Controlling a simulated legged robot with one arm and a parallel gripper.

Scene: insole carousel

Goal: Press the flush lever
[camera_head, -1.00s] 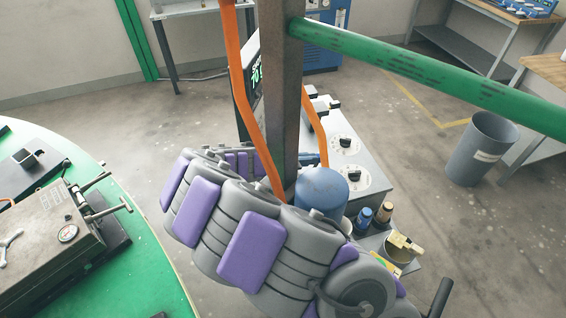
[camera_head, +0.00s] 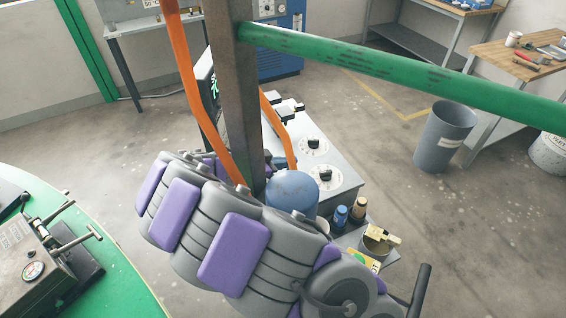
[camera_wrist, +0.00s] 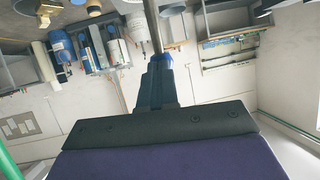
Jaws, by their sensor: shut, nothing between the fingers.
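No part is clearly recognisable as the flush lever. A black upright handle (camera_head: 419,290) shows at the lower right of the head view, beside my grey and purple arm; I cannot tell what it belongs to. A grey control box (camera_head: 340,165) with round dials and black knobs stands beyond the post, with small black handles (camera_head: 289,110) at its far end. In the wrist view my gripper (camera_wrist: 158,70) is shut and empty, its dark blue fingers pointing up the picture. In the head view my arm and the post cover much of that area.
A blue canister (camera_head: 292,190), bottles (camera_head: 357,210) and a tin (camera_head: 376,240) stand close by. The green round table (camera_head: 120,285) is left, a grey bin (camera_head: 443,137) right.

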